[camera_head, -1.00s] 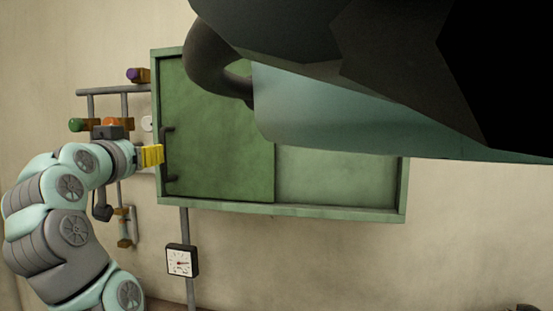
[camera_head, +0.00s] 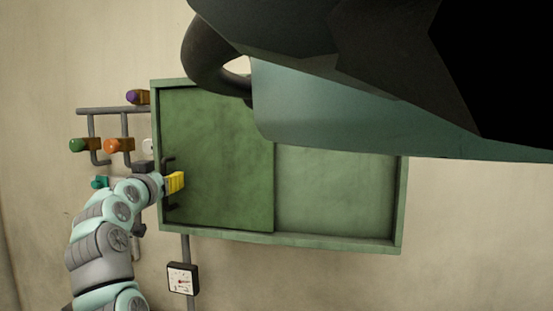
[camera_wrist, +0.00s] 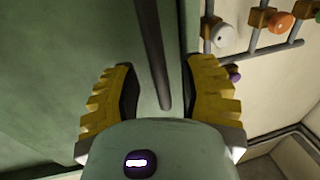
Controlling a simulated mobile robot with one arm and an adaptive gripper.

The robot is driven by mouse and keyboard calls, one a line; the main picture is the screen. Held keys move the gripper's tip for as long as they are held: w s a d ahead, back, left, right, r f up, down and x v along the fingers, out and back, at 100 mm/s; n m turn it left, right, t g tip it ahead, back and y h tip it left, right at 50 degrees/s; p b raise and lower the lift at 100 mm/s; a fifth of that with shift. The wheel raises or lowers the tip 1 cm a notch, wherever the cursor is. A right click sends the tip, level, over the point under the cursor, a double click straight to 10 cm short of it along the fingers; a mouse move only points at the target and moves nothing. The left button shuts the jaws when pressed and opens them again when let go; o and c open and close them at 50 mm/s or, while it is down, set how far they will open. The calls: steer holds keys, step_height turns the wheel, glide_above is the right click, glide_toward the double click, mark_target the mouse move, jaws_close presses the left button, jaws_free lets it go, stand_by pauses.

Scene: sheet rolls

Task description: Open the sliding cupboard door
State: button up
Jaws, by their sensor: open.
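The green cupboard (camera_head: 398,215) hangs on the wall in the head view. Its darker green sliding door (camera_head: 225,150) covers the left part; a lighter green panel (camera_head: 335,195) shows to the right. A dark bar handle (camera_head: 169,160) stands upright near the door's left edge, partly hidden by my gripper. My gripper (camera_head: 176,182) with yellow fingers is at the handle. In the wrist view my gripper (camera_wrist: 162,95) is open, and the handle (camera_wrist: 153,55) runs between its two fingers, closer to the right one. I cannot tell whether either finger touches it.
Pipes with green (camera_head: 78,145), orange (camera_head: 113,145) and purple (camera_head: 132,97) knobs are on the wall left of the cupboard, close to my arm. A gauge (camera_head: 182,279) hangs below. A large part of my own body blocks the upper right.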

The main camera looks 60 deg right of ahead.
steer(key=shift+w+d, duration=0.15)
stand_by(0.3)
jaws_close()
stand_by(0.4)
